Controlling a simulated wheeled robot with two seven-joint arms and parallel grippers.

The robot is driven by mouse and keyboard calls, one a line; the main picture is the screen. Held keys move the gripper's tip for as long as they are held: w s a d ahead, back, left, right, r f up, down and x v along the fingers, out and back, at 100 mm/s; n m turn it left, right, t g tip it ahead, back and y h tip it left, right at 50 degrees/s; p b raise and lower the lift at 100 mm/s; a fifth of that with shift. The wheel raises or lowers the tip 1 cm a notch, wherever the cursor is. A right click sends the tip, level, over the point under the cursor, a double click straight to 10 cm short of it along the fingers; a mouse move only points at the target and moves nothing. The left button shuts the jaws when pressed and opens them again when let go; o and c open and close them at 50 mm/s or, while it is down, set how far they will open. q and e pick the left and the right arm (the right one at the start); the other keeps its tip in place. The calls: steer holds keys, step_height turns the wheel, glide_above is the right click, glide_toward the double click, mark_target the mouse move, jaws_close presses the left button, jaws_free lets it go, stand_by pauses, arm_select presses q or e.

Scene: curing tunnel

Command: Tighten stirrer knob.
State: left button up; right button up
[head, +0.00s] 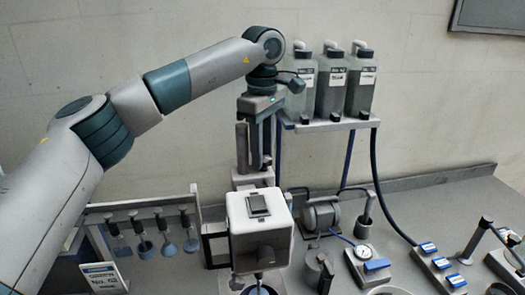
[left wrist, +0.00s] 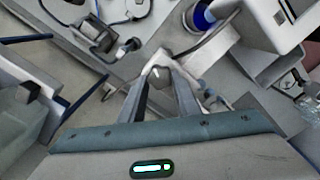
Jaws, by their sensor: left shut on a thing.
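My left gripper (head: 261,164) points down behind the white stirrer head (head: 261,236), beside its upright stand. In the left wrist view, its two fingers (left wrist: 160,80) are closed on a small grey knob (left wrist: 158,73) with a pale mark on top. The knob is hidden in the head view. The stirrer head has a small dark display on top and a dark round part on its front; it also shows at the upper right of the left wrist view (left wrist: 264,18). A blue-rimmed vessel (head: 258,289) is below it. My right gripper is not in view.
A rack (head: 140,212) with several hanging stirring tools stands at left, by a number card (head: 102,278). Several bottles (head: 332,82) sit on a raised shelf (head: 330,125) behind. A motor (head: 322,214) and a blue-switched strip (head: 436,266) are at right. Some bench at right is clear.

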arm_select(q)
steer(key=o, duration=1)
steer(key=shift+o, duration=0.2)
steer(key=shift+r, duration=0.15)
steer(key=shift+r, duration=0.4)
step_height(320, 180, up, 16)
steer(key=b, duration=0.1)
steer(key=shift+r+b, duration=0.25)
steer(key=shift+b, duration=0.05)
